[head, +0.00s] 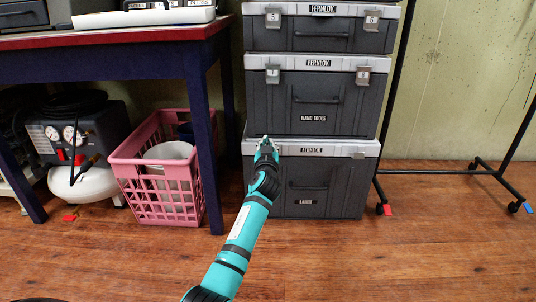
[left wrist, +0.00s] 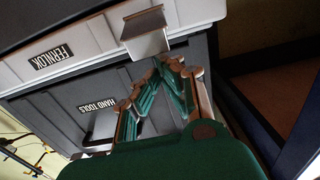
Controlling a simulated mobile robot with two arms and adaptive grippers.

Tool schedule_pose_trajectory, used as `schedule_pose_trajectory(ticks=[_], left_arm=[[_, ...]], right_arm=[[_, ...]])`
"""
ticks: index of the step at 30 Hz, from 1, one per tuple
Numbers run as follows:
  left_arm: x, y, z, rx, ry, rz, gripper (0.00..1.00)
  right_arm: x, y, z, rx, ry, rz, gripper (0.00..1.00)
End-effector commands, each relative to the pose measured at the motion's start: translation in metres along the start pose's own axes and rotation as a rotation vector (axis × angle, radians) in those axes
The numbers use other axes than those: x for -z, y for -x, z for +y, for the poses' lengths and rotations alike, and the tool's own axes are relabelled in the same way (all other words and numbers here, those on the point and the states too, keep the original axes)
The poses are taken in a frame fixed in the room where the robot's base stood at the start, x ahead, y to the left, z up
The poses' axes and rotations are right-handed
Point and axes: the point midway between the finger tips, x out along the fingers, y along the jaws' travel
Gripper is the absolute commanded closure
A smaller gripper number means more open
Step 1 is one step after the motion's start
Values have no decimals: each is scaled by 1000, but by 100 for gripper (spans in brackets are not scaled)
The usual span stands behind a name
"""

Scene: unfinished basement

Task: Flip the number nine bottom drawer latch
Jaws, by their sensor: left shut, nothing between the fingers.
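The bottom drawer (head: 337,190) is a dark grey box marked LARGE with a light grey top band. In the head view my left gripper (head: 266,142) is at the upper left of its front and covers the left latch there. The left wrist view, turned upside down, shows a metal latch (left wrist: 145,32) on the light grey band; by position it is the number nine latch, but its number cannot be read. My left gripper (left wrist: 172,64) is shut and empty, its fingertips close beside the latch's edge. Contact cannot be told. My right gripper is not in view.
The HAND TOOLS drawer (head: 311,97) sits directly above, with another drawer (head: 320,34) over it. Left stand a blue table leg (head: 203,150), a pink basket (head: 165,200) and a compressor (head: 75,140). A black wheeled stand (head: 450,172) is at right. The front floor is clear.

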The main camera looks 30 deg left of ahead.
Motion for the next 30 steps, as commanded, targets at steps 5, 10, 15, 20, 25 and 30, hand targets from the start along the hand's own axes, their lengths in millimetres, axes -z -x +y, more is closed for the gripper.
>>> schedule_pose_trajectory(ticks=[5, 10, 15, 20, 25, 30], left_arm=[[0, 0, 0, 0, 0, 0, 100], [0, 0, 0, 0, 0, 0, 100], [-4, 0, 0, 0, 0, -1, 100], [-12, 0, 0, 0, 1, -1, 100], [-22, 0, 0, 0, 1, -2, 100], [-30, 0, 0, 0, 1, -2, 100]], right_arm=[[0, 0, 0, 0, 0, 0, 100], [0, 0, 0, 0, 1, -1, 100], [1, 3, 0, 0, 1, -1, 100], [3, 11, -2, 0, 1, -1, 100], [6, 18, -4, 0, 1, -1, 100], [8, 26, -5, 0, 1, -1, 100]])
